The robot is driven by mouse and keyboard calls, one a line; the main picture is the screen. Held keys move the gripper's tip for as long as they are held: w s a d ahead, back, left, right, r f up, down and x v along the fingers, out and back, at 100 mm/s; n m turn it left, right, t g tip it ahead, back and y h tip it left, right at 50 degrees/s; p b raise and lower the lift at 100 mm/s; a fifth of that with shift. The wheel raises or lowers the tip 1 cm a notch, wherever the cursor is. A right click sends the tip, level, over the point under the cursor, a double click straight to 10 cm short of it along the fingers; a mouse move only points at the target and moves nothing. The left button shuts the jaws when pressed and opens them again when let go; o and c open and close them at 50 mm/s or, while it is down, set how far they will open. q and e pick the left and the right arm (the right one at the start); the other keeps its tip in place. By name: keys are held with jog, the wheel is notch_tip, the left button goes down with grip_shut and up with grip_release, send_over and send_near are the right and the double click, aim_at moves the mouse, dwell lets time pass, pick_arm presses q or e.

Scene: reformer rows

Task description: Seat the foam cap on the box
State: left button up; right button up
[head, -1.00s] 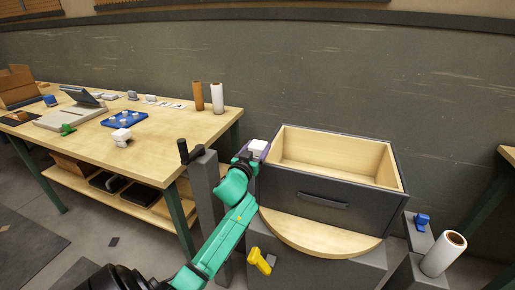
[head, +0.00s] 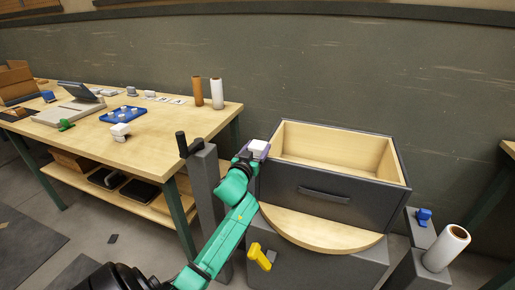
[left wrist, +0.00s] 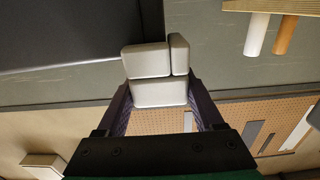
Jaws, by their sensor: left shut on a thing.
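The box (head: 325,197) is dark grey with a pale wooden inside, open at the top, and sits on a round wooden turntable (head: 318,234). My left gripper (head: 258,152) is at the box's left edge, shut on the pale foam cap (head: 258,146). In the left wrist view, my left gripper (left wrist: 159,92) has its two dark fingers on either side of the pale, blocky foam cap (left wrist: 148,61). A dark surface lies close beside the cap there; I cannot tell whether they touch. My right gripper is not in view.
A grey post (head: 203,185) stands left of the box. A yellow handle (head: 260,256) juts out below the turntable. A white roll (head: 447,247) stands at right.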

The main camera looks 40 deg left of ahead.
pick_arm(q)
jog(key=shift+f+b, duration=0.3)
jog(key=shift+f, duration=0.2)
jog(key=o, duration=1.3)
jog(key=shift+o, duration=0.2)
jog(key=shift+s, duration=0.1)
jog(key=v, duration=1.4)
jog(key=shift+s, duration=0.2)
